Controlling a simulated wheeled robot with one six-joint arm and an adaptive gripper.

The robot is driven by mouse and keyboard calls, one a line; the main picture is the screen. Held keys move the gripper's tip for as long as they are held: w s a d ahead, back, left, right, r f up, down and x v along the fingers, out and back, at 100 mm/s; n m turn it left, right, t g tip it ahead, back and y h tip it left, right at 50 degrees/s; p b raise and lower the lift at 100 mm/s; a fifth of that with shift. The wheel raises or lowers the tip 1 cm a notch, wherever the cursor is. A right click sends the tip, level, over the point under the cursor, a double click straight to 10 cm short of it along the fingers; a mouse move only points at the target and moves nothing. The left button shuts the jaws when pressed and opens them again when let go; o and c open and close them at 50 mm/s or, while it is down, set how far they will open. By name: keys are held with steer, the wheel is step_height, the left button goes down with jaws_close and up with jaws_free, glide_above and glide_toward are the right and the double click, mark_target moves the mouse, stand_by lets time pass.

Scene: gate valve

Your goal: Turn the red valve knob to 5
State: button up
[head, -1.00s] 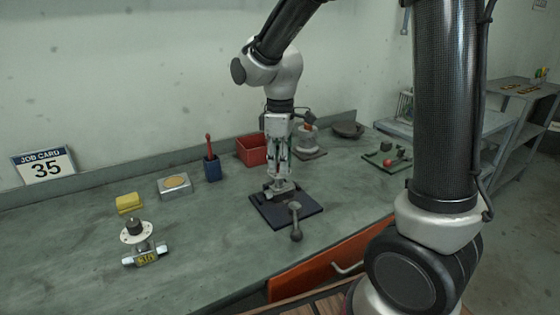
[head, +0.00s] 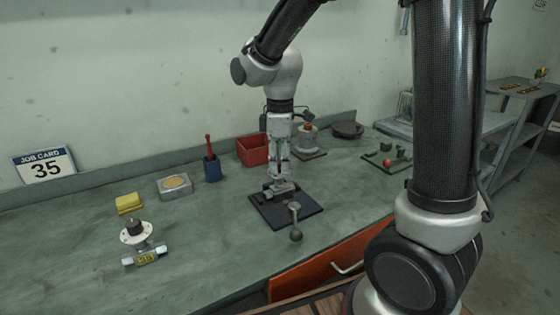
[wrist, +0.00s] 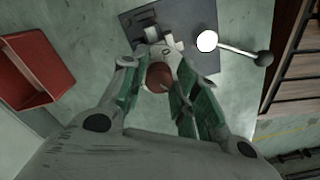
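In the wrist view, a round reddish-brown knob (wrist: 158,78) shows between the green-padded fingers of my gripper (wrist: 160,88). The fingers stand apart, one on each side of the knob; I cannot tell whether they touch it. In the head view, my gripper (head: 278,172) points down over a grey metal valve body (head: 281,188) on a dark square plate (head: 310,204); the knob is hidden there. A lever with a ball end (head: 296,235) stands at the plate's front edge. No scale or number is readable on the valve.
A red bin (head: 251,150) stands behind the plate. An orange drawer (head: 325,272) is in front.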

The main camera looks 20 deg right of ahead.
mark_target(279, 162)
steer(key=shift+o, duration=0.8)
step_height(279, 162, up, 12)
stand_by(0.3)
steer(key=s+d+m+t, duration=0.4)
steer(key=s+d+m, duration=0.9)
steer(key=s, duration=0.6)
steer(key=shift+d+f, duration=0.3)
steer(key=shift+d, duration=0.55)
